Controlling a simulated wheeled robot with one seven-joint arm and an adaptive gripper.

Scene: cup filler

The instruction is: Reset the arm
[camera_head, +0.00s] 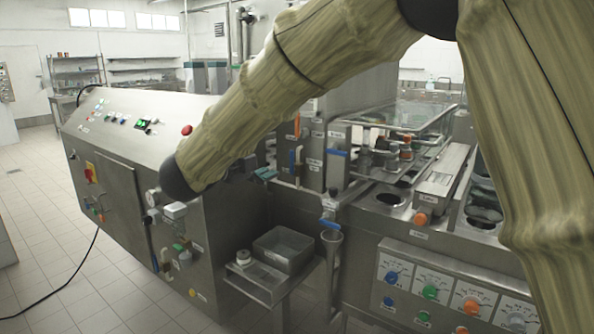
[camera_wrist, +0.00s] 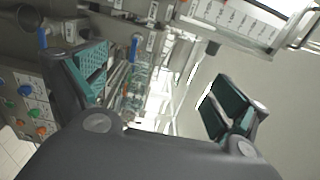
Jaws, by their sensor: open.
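My arm, in a wooden-looking ribbed cover, crosses the head view from the upper right and bends down toward the cup filler machine (camera_head: 440,240). My gripper (camera_wrist: 158,88) is open in the wrist view, its two teal-padded fingers wide apart with nothing held between them. In the head view the gripper is mostly hidden behind the arm's dark end joint; a small teal part shows beside it. The gripper is close to the machine's front, near the upright panel with blue and orange handles (camera_head: 295,165). Machine parts show behind the fingers in the wrist view.
A steel control cabinet (camera_head: 120,150) with buttons stands at the left. A metal bin (camera_head: 283,248) sits on a low side shelf below the arm. A clear cover (camera_head: 405,125) stands over the machine top. A knob panel (camera_head: 455,285) is at lower right. Tiled floor at left is mostly clear.

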